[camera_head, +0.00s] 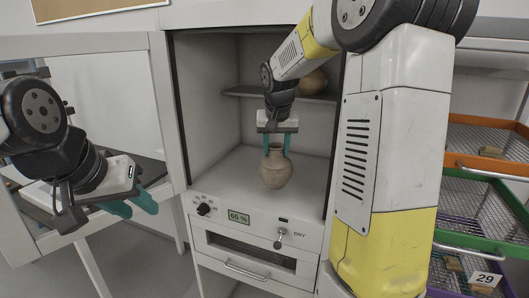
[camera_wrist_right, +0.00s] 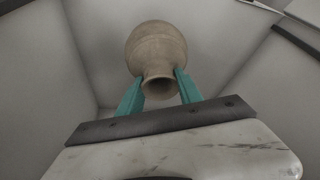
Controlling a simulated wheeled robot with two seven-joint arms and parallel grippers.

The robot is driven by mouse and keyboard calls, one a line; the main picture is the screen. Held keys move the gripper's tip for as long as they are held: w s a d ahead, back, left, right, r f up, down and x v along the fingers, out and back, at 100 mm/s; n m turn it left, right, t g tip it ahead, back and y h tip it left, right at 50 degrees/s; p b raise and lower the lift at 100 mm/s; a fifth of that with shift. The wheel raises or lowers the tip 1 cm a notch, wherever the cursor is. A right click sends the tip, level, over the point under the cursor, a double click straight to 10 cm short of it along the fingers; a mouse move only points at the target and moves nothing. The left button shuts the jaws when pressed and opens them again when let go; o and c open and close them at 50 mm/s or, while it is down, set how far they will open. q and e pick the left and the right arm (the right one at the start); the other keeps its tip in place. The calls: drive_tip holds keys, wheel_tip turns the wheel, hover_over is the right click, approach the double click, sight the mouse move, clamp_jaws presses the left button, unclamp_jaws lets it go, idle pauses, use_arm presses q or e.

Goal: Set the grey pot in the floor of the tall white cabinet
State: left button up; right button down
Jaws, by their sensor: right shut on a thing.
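The grey-brown pot (camera_head: 276,168) hangs upright in my right gripper (camera_head: 276,148), whose teal fingers are shut on its neck from both sides. In the right wrist view the pot (camera_wrist_right: 157,48) shows its mouth between the fingers (camera_wrist_right: 162,84). The tall white cabinet (camera_head: 175,110) is open at the front, and the pot is over its floor (camera_head: 232,175). I cannot tell whether the pot's base touches the floor. My left gripper (camera_head: 138,204) is empty, with its fingers apart, left of the cabinet.
A round brown pot (camera_head: 314,82) stands on the cabinet's inner shelf (camera_head: 240,91), partly behind my right arm. The glazed door (camera_head: 110,90) is swung open to the left. A control panel (camera_head: 250,220) lies below the floor. Wire trays (camera_head: 485,145) with sherds stand at the right.

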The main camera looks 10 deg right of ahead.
drive_tip(key=w, duration=0.2)
drive_tip(key=w+d, duration=0.1)
drive_tip(key=w, duration=0.2)
drive_tip(key=shift+w, duration=0.15)
drive_tip(key=shift+w+d+f, duration=0.1)
drive_tip(key=shift+w+f, duration=0.1)
drive_tip(key=shift+f, duration=1.55)
drive_tip(key=c, duration=0.8)
unclamp_jaws()
drive_tip(key=shift+f, duration=0.15)
